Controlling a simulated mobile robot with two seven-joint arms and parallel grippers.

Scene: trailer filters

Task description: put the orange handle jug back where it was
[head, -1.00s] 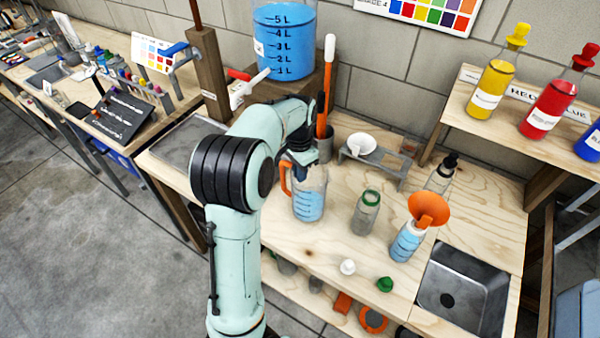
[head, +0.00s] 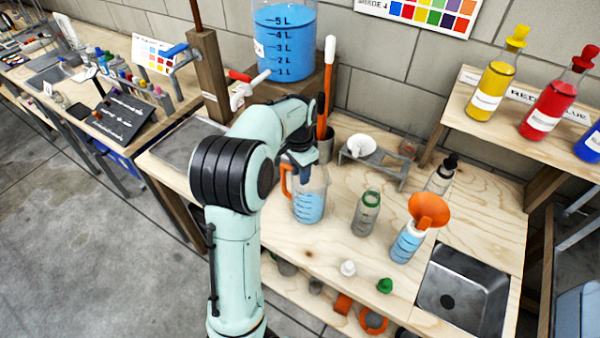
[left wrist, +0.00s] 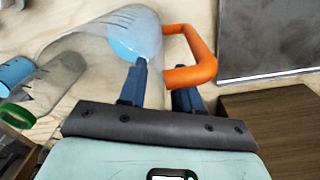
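The clear jug with blue liquid and an orange handle (head: 310,207) stands upright on the wooden bench. My left gripper (head: 298,160) is at its top, on the handle side. In the left wrist view the two dark fingers (left wrist: 160,88) are apart. One finger overlaps the clear jug wall and the other is partly hidden by the orange handle (left wrist: 203,55). I see a gap between them; any contact with the jug is unclear. My right gripper is not in view.
A green-necked bottle (head: 366,213) and a blue-filled bottle with an orange funnel (head: 427,208) stand right of the jug. A white cap (head: 348,268) and a green cap (head: 385,286) lie near the front edge. A grey stand (head: 375,165) is behind, a sink (head: 462,290) at right.

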